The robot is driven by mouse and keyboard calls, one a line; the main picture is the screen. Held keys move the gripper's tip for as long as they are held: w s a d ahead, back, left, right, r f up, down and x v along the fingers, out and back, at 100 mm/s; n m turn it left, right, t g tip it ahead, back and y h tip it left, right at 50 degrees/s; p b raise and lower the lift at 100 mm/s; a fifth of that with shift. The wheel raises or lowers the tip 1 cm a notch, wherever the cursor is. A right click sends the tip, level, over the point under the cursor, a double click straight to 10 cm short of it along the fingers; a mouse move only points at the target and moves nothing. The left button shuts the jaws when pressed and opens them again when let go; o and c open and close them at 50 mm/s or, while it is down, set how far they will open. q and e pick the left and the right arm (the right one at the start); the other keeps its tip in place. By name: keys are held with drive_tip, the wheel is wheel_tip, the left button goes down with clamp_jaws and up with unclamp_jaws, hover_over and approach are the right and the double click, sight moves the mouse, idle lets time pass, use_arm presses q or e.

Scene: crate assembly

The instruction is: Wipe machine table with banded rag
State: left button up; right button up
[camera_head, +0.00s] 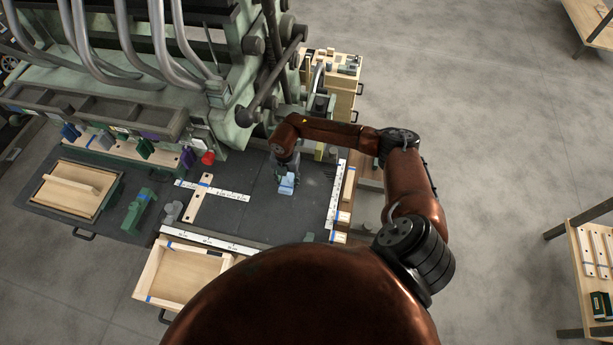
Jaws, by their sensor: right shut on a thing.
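The machine table (262,205) is a dark flat surface in front of the green machine, with white ruler strips along its edges. My right arm reaches over it from the right. My right gripper (287,178) points down onto the table and is shut on a light blue rag (287,186), which is at the table surface. The band on the rag is too small to make out clearly. Part of the rag is hidden by the gripper. My left gripper does not show.
A T-shaped wooden piece with a ruler strip (199,199) lies left of the rag. A green clamp-like tool (137,210) and a wooden tray (73,188) are farther left. An open wooden drawer (152,268) is at the front. Wooden blocks (348,185) line the right edge.

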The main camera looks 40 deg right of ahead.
wheel_tip(320, 180, up, 3)
drive_tip(key=shift+s+d+f+p, duration=0.1)
drive_tip(key=shift+f+p, duration=0.05)
drive_tip(key=shift+p, duration=0.65)
drive_tip(key=shift+r+p, duration=0.85)
drive_tip(key=shift+r, duration=0.45)
